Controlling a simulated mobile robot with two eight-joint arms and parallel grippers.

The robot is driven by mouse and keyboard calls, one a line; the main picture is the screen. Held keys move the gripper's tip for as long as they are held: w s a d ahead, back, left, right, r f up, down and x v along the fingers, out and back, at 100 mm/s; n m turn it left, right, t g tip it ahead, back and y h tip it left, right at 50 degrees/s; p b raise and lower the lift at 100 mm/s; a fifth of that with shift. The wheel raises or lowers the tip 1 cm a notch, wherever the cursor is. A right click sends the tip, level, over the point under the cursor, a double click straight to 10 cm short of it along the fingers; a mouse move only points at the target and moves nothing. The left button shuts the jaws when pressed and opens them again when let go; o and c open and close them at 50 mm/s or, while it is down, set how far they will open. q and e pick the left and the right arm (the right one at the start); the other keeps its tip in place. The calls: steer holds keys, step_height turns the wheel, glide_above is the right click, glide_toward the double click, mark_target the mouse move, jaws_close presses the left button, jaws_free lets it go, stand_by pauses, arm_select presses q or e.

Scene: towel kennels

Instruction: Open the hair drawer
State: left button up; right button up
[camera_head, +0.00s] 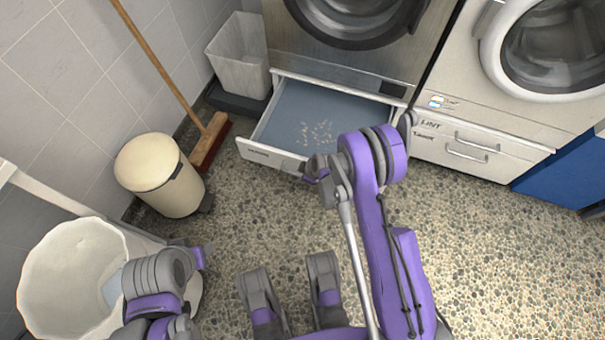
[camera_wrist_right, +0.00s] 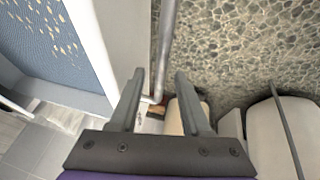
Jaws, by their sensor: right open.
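A drawer (camera_head: 262,152) under the grey front-loading machine is pulled out. Its floor is blue-grey with pale flecks scattered on it, and the dark label on its white front is too small to read. My right gripper (camera_head: 313,172) is at the drawer's front, towards its right part. In the right wrist view the fingers (camera_wrist_right: 160,75) are apart, and the grey bar handle (camera_wrist_right: 167,45) shows between them beside the white drawer front (camera_wrist_right: 118,40). I cannot tell whether they touch it. My left gripper (camera_head: 198,258) is at the lower left, away from the drawer; its jaws are unclear.
A closed drawer marked LINT (camera_head: 480,145) is under the white machine on the right. A cream pedal bin (camera_head: 165,180), a broom (camera_head: 207,143) and a white wastebasket (camera_head: 240,50) stand on the left. A large white tub (camera_head: 70,270) is at lower left. The pebbled floor right is clear.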

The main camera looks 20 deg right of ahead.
steer(key=shift+r, duration=0.1)
steer(key=p+v, duration=0.3)
steer(key=v, duration=0.7)
steer(key=shift+s+r, duration=0.15)
steer(key=shift+r, duration=0.1)
